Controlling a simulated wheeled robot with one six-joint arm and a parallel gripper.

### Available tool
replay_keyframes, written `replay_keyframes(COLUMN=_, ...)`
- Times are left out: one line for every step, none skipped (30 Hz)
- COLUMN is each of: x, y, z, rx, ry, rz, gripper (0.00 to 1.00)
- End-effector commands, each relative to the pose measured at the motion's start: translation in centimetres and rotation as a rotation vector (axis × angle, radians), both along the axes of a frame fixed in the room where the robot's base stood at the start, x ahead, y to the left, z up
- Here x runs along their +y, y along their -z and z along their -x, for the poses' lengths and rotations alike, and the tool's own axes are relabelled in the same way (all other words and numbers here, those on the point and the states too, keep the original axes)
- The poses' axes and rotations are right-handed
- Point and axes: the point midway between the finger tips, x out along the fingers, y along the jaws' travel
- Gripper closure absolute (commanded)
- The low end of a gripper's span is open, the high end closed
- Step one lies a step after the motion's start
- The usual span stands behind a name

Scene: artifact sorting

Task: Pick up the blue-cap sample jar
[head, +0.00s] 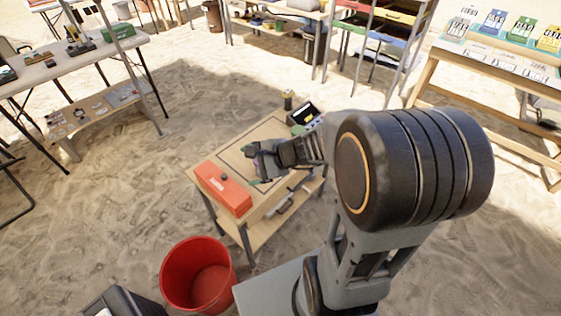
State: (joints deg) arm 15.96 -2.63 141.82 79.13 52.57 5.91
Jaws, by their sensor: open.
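My gripper (257,166) is at the end of my arm, low over the small wooden table (239,139) in the middle of the head view. It is open, with no held object visible between its fingers. I cannot make out a blue-cap sample jar; one may be hidden behind my gripper or arm, or be too small to tell. A small dark jar-like object (288,99) stands at the table's far corner, its cap colour unclear.
A red box (222,188) sits on the table's left end, close to my gripper. A black device (304,113) is at the far end. A red bucket (198,275) stands on the sand in front. Other tables stand left and right, with open sand between.

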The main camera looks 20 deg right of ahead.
Motion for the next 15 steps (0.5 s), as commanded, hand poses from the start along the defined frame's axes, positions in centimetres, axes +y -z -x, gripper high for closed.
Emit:
replay_keyframes(x=-1.4, y=2.9, z=-1.5, rx=0.038, ry=0.141, rz=-0.102, gripper=0.13)
replay_keyframes(x=-2.3, y=3.8, z=-2.4, rx=0.055, ry=0.225, rz=-0.163, gripper=0.13)
replay_keyframes(x=-3.5, y=5.0, z=-3.5, rx=0.077, ry=0.337, rz=-0.239, gripper=0.13)
replay_keyframes(x=-4.5, y=5.9, z=-4.3, rx=0.091, ry=0.418, rz=-0.292, gripper=0.13)
replay_keyframes(x=-5.6, y=6.8, z=-4.9, rx=0.103, ry=0.495, rz=-0.342, gripper=0.13)
replay_keyframes(x=-7.0, y=8.0, z=-5.7, rx=0.117, ry=0.596, rz=-0.403, gripper=0.13)
replay_keyframes(x=-8.1, y=8.9, z=-6.1, rx=0.126, ry=0.666, rz=-0.445, gripper=0.13)
replay_keyframes(x=-9.2, y=9.7, z=-6.5, rx=0.134, ry=0.733, rz=-0.484, gripper=0.13)
replay_keyframes(x=-10.5, y=10.8, z=-6.8, rx=0.143, ry=0.815, rz=-0.53, gripper=0.13)
replay_keyframes(x=-11.4, y=11.6, z=-7.0, rx=0.149, ry=0.873, rz=-0.562, gripper=0.13)
replay_keyframes(x=-12.3, y=12.3, z=-7.1, rx=0.153, ry=0.926, rz=-0.59, gripper=0.13)
replay_keyframes(x=-13.4, y=13.2, z=-7.2, rx=0.158, ry=0.989, rz=-0.622, gripper=0.13)
replay_keyframes(x=-14.1, y=13.8, z=-7.3, rx=0.161, ry=1.031, rz=-0.644, gripper=0.13)
replay_keyframes(x=-14.8, y=14.3, z=-7.3, rx=0.162, ry=1.07, rz=-0.663, gripper=0.13)
replay_keyframes(x=-15.5, y=15.0, z=-7.2, rx=0.165, ry=1.114, rz=-0.684, gripper=0.13)
